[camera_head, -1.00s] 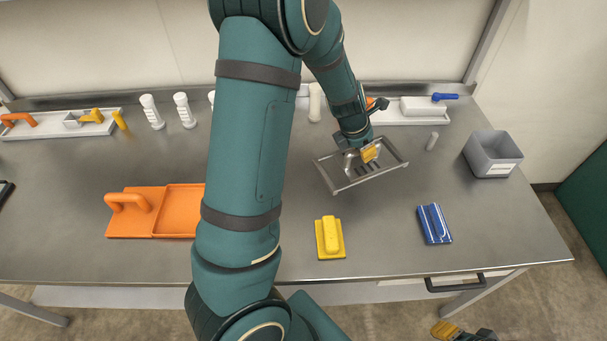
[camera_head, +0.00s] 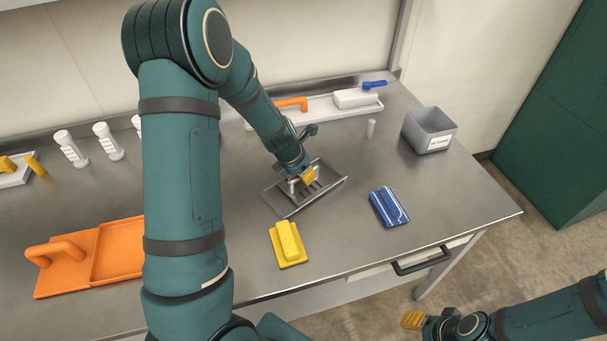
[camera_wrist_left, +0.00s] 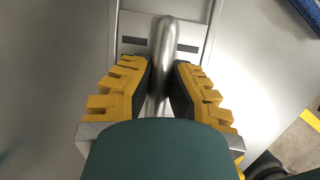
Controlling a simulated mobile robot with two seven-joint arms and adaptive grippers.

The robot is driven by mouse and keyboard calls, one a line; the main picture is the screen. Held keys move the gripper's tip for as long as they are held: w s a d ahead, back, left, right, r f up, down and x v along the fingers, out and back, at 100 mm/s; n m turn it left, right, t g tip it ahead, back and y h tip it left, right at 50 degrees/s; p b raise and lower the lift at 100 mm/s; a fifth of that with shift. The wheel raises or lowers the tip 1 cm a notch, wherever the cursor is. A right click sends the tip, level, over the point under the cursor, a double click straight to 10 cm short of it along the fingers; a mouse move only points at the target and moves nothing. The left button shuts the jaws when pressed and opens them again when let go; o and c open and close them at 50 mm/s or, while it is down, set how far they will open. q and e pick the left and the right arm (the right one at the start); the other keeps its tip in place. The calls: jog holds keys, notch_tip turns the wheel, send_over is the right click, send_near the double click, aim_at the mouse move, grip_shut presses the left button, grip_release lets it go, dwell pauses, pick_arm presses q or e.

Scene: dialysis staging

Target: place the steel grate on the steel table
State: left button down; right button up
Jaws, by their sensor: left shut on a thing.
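The steel grate (camera_head: 318,197), a slotted tray with a raised bar handle, is at or just above the steel table (camera_head: 345,240); I cannot tell if it touches. My left gripper (camera_head: 305,178) is above it, shut on the handle. In the left wrist view the handle (camera_wrist_left: 165,45) runs between the yellow finger pads of my left gripper (camera_wrist_left: 160,85), with the grate's frame below. My right gripper (camera_head: 414,320) is beyond the table's front edge, low in the head view, with nothing visible in it; its opening is unclear.
A yellow block (camera_head: 288,245) lies in front of the grate and a blue striped one (camera_head: 388,207) to its right. An orange tray (camera_head: 118,250) lies left.

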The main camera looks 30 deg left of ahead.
pick_arm(q)
jog(key=c, duration=1.1)
grip_release()
jog(key=shift+f, duration=0.1)
jog(key=p+v, duration=0.5)
jog(key=v, duration=0.7)
jog(key=shift+s, duration=0.1)
